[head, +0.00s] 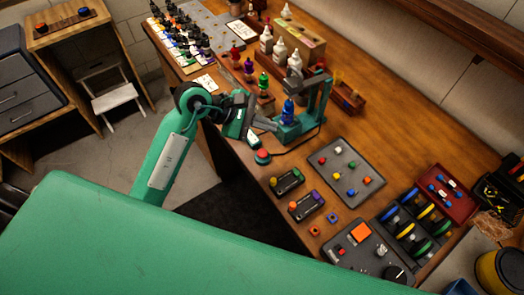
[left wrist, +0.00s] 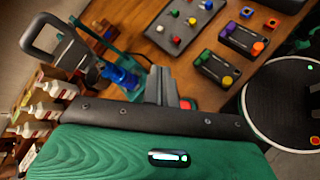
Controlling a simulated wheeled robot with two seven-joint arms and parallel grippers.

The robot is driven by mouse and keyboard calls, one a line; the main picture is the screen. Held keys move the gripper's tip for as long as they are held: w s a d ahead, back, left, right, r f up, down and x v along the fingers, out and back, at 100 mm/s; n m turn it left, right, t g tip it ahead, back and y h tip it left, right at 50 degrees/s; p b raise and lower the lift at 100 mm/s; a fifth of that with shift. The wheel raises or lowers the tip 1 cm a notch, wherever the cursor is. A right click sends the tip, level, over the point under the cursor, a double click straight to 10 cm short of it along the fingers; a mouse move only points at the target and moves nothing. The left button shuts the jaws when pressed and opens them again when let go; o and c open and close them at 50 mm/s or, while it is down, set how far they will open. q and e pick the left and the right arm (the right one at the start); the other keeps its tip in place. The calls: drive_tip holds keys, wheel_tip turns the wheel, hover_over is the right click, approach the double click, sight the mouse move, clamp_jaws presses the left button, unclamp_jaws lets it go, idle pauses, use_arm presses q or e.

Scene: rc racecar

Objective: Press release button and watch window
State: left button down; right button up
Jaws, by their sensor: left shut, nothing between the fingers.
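A small dark device with a red button (head: 262,155) sits near the front edge of the workbench, on a cable. The red button also shows in the left wrist view (left wrist: 187,104), partly hidden, just right of my fingertips. My left gripper (head: 268,124) is shut and empty, above the bench edge beside the device. Its fingers also show in the left wrist view (left wrist: 158,85). I cannot make out a window. My right gripper is not in view.
A grey panel with coloured knobs (head: 332,172) and two small button boxes (head: 288,182) lie right of the device. A control panel with an orange square (head: 345,262) is nearer. Several white bottles (head: 280,50) and paint bottles stand farther back.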

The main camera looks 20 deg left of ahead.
use_arm(q)
drive_tip(key=shift+w+a+f+m+y, duration=0.15)
drive_tip(key=shift+a+f+y, duration=0.1)
drive_tip(key=shift+a, duration=0.15)
drive_tip(key=shift+s+a+f+m+y, duration=0.1)
drive_tip(key=shift+a+f+y, duration=0.05)
drive_tip(key=shift+a+y, duration=0.2)
drive_tip(key=shift+w+a+f+m+y, duration=0.1)
drive_tip(key=shift+a+f+m+y, duration=0.1)
drive_tip(key=shift+a, duration=0.25)
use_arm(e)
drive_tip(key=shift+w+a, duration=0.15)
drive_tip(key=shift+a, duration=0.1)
use_arm(q)
drive_tip(key=shift+f, duration=0.1)
drive_tip(key=b, duration=0.4)
hover_over(258, 153)
wheel_tip(258, 153, down, 7)
drive_tip(key=shift+f, duration=0.2)
drive_tip(key=shift+f+b, duration=0.6)
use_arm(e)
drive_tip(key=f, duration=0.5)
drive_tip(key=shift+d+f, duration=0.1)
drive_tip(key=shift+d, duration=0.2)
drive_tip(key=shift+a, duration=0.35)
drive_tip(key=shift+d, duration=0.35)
